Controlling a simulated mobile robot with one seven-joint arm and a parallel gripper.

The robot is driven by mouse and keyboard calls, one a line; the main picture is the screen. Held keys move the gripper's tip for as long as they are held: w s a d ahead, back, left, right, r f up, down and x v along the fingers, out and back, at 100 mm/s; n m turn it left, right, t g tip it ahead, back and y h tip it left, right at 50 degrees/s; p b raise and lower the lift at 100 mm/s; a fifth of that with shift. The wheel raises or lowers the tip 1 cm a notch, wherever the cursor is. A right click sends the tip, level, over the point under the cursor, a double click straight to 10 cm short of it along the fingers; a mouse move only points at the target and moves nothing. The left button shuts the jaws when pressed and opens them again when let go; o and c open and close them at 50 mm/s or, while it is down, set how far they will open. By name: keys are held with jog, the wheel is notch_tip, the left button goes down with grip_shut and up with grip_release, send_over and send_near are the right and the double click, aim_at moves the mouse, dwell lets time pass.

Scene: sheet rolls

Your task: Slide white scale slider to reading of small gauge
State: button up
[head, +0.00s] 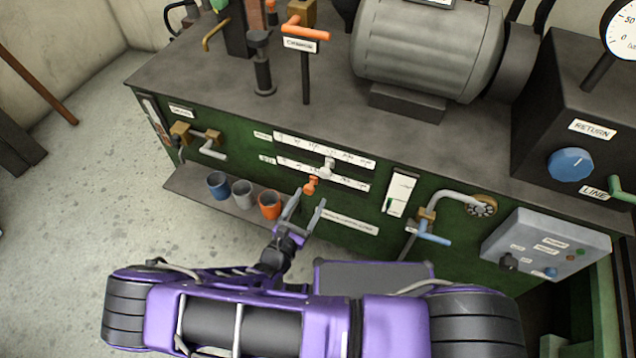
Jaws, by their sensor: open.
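An orange slider (311,186) sits at the lower strip (345,183), a little to the left. The scale figures are too small to read. My gripper (308,205) is open and empty, fingers pointing up at the panel, just below the orange slider and below the white one. A round gauge (622,30) is cut off at the top right; its needle is not readable, and I cannot tell if it is the small gauge.
Blue, grey and orange cups (269,205) stand on a ledge left of my gripper. A white switch plate (400,193) and a blue-handled valve (428,236) lie to the right. A grey control box (545,247) juts out further right. The motor (430,45) is on top.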

jog(key=v, duration=0.7)
jog(key=shift+s, duration=0.1)
